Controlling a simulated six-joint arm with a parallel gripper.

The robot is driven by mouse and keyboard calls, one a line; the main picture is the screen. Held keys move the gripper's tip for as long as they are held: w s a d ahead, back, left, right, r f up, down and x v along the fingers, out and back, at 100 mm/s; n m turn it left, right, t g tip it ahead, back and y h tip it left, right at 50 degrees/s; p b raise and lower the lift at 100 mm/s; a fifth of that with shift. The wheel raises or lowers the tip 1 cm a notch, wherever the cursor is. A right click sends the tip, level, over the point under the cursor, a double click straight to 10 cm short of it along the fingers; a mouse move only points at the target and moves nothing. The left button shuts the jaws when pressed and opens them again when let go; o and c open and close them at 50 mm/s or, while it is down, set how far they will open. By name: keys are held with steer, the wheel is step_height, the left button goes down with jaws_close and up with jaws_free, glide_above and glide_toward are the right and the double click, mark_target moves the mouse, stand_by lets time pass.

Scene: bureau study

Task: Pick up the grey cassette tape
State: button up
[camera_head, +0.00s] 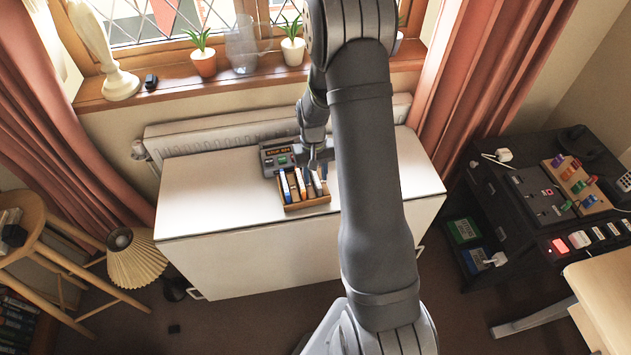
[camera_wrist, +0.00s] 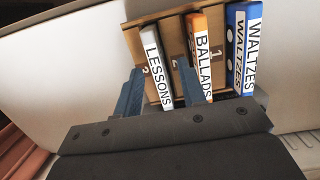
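The grey cassette tape, which I take to be the one with the white "LESSONS" label (camera_wrist: 157,72), stands in a small wooden rack (camera_wrist: 133,42) in the wrist view. In the head view, a grey tape (camera_head: 316,184) is at the right part of the rack (camera_head: 306,204). My gripper (camera_wrist: 156,78) is open, with one blue finger to each side of the "LESSONS" tape and gaps beside it. In the head view my gripper (camera_head: 316,163) is just over the rack's back right part. The lower end of the tape is hidden by the gripper body.
An orange "BALLADS" tape (camera_wrist: 200,60) and a blue "WALTZES" tape (camera_wrist: 243,50) stand in the same rack. A dark device (camera_head: 277,157) sits behind the rack. The white cabinet top (camera_head: 210,190) is clear to the left. A radiator (camera_head: 220,130) and windowsill are behind.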

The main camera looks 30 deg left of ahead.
steer(key=shift+f, duration=0.45)
steer(key=shift+f, duration=0.1)
jaws_close()
